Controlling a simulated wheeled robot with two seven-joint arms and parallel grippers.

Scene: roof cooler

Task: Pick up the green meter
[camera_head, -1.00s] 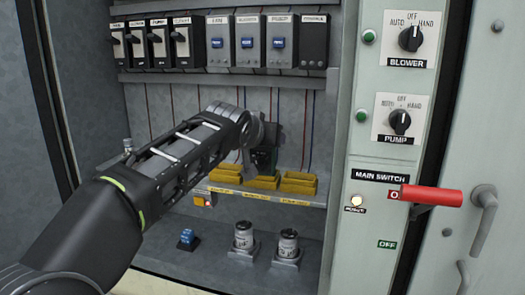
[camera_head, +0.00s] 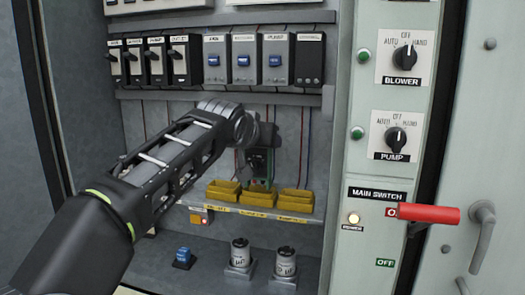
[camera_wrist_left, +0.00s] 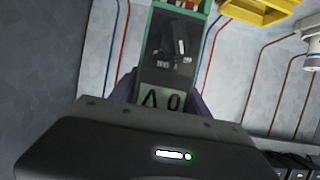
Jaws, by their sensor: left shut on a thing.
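The green meter (camera_head: 259,163) has a dark face and green edges. It is upright in front of the back panel of the cabinet, at the middle yellow bin; I cannot tell whether it touches the bin. In the left wrist view the meter (camera_wrist_left: 170,50) shows a green rim, a dark face, a pale display and red and white parts at its far end. My left gripper (camera_head: 257,146) is shut on the meter, its fingers (camera_wrist_left: 165,95) on either side. The arm hides part of the grip in the head view. My right gripper is not in view.
Yellow bins (camera_head: 296,201) stand along a ledge, and one (camera_wrist_left: 258,10) is near the meter in the wrist view. Breakers (camera_head: 242,60) line the panel above. Two grey cylinders (camera_head: 285,263) and a blue switch (camera_head: 183,256) are below. A red handle (camera_head: 430,214) juts out right.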

